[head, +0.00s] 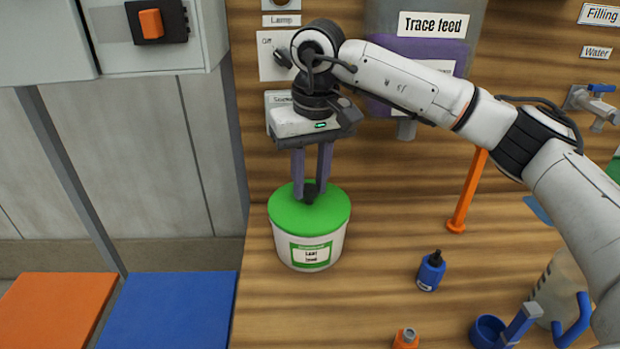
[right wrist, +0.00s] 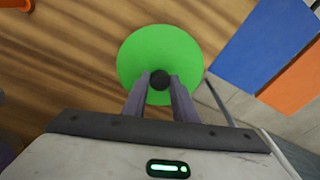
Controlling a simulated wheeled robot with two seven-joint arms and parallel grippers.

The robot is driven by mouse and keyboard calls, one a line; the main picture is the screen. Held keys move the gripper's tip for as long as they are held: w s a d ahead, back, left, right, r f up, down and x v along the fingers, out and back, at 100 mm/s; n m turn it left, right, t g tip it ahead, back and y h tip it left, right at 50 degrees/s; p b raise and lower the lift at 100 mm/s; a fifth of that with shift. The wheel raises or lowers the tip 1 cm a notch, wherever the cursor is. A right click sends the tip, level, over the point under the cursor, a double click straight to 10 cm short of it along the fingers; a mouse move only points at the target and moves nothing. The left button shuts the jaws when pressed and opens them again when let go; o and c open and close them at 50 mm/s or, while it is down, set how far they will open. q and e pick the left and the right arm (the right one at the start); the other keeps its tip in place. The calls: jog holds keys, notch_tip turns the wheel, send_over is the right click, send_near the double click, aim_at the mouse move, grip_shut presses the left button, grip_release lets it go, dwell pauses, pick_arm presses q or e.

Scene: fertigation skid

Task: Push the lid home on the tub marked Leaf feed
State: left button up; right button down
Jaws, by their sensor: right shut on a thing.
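The tub marked Leaf feed (head: 286,244), white with a green-edged label, stands upright on the wooden worktop. Its round green lid (head: 335,207) lies over the tub's mouth and also shows in the right wrist view (right wrist: 160,40). I cannot tell whether the lid is fully seated all round. My right gripper (head: 309,194) points down from above and is shut on the lid's dark knob (right wrist: 160,79). The two fingers stand on either side of the knob and partly hide it in the head view. My left gripper is not in view.
A small blue bottle (head: 431,271), a blue scoop-like cup (head: 488,332) and an orange-capped item (head: 405,339) are to the right. An orange post (head: 468,195) stands behind them. Blue (head: 170,312) and orange (head: 50,312) panels lie left, beyond the worktop's edge.

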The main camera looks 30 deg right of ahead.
jog(key=shift+f, duration=0.25)
dwell(0.5)
jog(key=c, duration=1.6)
grip_release()
jog(key=shift+r, duration=0.1)
jog(key=shift+r+p, duration=1.75)
jog(key=shift+r, duration=0.45)
jog(key=shift+o, duration=0.2)
